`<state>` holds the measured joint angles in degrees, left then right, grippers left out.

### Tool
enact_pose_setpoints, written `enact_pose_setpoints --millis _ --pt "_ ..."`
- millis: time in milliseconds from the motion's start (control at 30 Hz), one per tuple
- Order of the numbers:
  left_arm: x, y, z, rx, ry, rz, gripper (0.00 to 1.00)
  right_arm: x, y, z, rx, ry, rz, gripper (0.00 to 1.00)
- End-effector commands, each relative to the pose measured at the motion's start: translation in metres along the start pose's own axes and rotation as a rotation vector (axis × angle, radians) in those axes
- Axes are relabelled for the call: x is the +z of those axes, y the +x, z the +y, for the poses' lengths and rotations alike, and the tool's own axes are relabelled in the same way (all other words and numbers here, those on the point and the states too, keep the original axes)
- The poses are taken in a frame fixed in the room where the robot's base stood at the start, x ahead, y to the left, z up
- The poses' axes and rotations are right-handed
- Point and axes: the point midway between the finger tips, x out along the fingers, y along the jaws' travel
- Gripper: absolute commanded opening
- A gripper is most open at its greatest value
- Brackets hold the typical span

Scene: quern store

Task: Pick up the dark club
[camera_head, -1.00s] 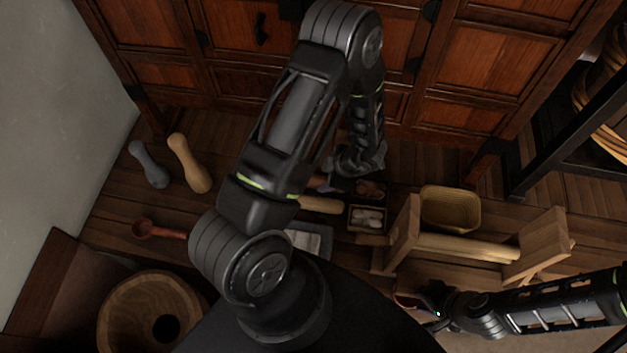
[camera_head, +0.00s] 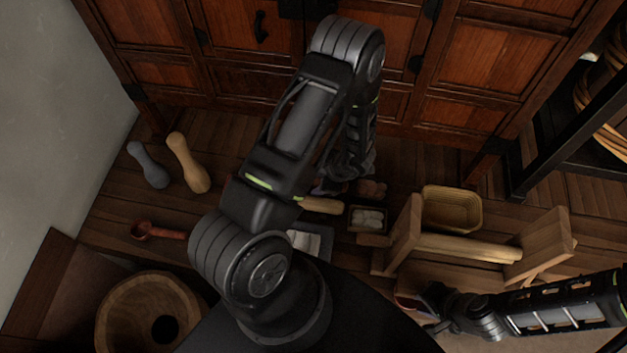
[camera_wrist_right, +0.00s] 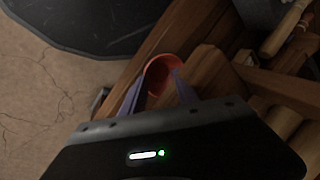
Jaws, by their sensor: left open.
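The dark club (camera_head: 148,165) is blue-grey with a narrow waist. It lies on the wooden floor at the left in the head view, beside a similar tan club (camera_head: 188,162). My left gripper (camera_head: 327,187) is well to the right of both clubs, partly hidden by its own arm, and open; I see nothing held in it. My right gripper (camera_head: 412,298) is low at the right in the head view. In the right wrist view its two purple fingers (camera_wrist_right: 160,92) stand apart, with an orange-red rounded thing (camera_wrist_right: 163,68) beyond their tips.
A red ladle (camera_head: 157,231) and a wooden mortar (camera_head: 150,312) are at the left. A small box (camera_head: 352,226), a yellow basket (camera_head: 451,189) and a wooden stand (camera_head: 403,236) are at the right. A cabinet (camera_head: 250,75) closes the back. Floor around the clubs is clear.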

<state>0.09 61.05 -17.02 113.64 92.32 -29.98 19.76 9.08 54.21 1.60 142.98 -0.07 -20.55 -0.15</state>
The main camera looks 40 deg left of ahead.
Motion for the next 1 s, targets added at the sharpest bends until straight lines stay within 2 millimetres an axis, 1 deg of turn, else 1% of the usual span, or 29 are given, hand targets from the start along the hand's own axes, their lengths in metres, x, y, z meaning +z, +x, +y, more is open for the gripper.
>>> enact_pose_setpoints --millis 67,600,667,1000 --pt "0.0000 -0.0001 0.0000 0.000 0.000 0.000 0.49 0.0000 0.0000 0.0000 0.000 0.000 0.000 0.36" --pt "0.0000 -0.0001 0.0001 0.000 0.000 0.000 0.04 0.0000 0.0000 0.0000 0.000 0.000 0.000 0.36" --pt "0.0000 -0.0001 0.0001 0.000 0.000 0.000 0.00 0.0000 0.0000 0.0000 0.000 0.000 0.000 0.36" --pt "-0.0002 -0.0005 0.0004 0.001 0.000 0.000 0.00 0.0000 -0.0001 -0.0001 0.000 0.000 0.000 0.36"
